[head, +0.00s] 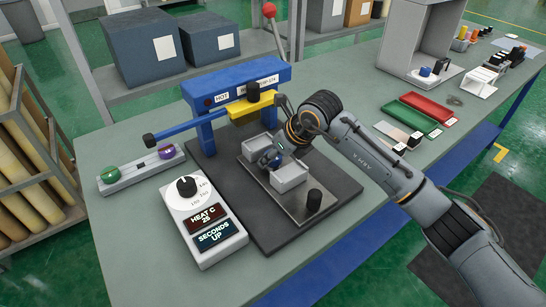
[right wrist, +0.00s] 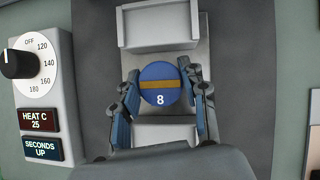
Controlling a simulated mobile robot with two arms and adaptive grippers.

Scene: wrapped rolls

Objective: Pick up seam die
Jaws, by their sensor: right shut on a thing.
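The seam die is a round blue disc (right wrist: 159,84) with a brown bar across it and a white 8, seen in the right wrist view. My right gripper (right wrist: 160,98) is shut on it, one blue-padded finger at each side. In the head view, the right gripper (head: 271,160) is low between two pale grey blocks on the metal plate, under the blue press frame. The die is hard to tell from the finger pads there. Whether it touches the plate is unclear. My left gripper is not in view.
The blue press frame (head: 200,128) with a yellow bar (head: 246,106) stands close behind my gripper. A heat control box (head: 204,222) is on the left. A rack (head: 140,171) holds green and purple round pieces. Red (head: 428,107) and green (head: 411,120) trays lie right.

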